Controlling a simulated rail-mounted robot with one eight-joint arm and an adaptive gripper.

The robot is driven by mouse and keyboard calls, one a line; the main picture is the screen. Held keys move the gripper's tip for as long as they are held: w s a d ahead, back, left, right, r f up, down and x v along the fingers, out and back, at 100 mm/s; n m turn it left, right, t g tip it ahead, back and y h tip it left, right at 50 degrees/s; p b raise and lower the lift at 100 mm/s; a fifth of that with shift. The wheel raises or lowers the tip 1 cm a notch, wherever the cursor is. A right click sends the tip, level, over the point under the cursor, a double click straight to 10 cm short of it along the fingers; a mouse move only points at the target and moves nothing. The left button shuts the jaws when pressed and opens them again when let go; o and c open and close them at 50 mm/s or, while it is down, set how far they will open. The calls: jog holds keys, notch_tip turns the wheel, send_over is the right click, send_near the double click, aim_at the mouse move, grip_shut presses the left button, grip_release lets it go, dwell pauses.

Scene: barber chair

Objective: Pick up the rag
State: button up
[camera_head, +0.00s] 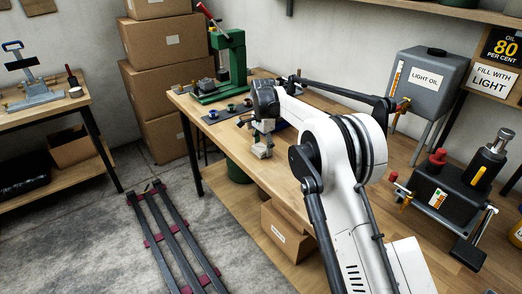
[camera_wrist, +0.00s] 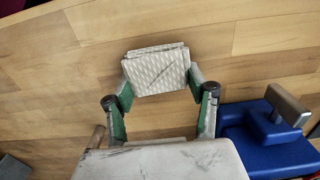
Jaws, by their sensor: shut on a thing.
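The rag (camera_wrist: 158,74) is a folded, whitish cloth with a woven pattern and a dark crease line. In the wrist view it sits between the two fingertips of my gripper (camera_wrist: 161,80), which press on its left and right sides. In the head view the rag (camera_head: 262,151) shows as a small pale block under my gripper (camera_head: 263,140), by the front edge of the wooden bench (camera_head: 240,166). I cannot tell whether it touches the bench top or is just above it.
A blue tool (camera_wrist: 262,140) with a metal end lies right of my gripper in the wrist view. A green press (camera_head: 225,70) and a dark mat (camera_head: 222,115) with small parts stand at the bench's far left. A grey oil tank (camera_head: 428,80) and a black device (camera_head: 440,195) are right.

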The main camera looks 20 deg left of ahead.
aim_at(263, 146)
jog(key=shift+r, duration=0.1)
jog(key=shift+r, duration=0.6)
notch_tip(263, 146, up, 3)
jog(key=s+a+r, duration=0.5)
jog(key=s+r, duration=0.1)
jog(key=s, duration=0.4)
jog(key=shift+s+r+b, duration=0.2)
jog(key=shift+r+b, duration=0.1)
jog(key=shift+b, duration=0.05)
jog(key=shift+a, duration=0.1)
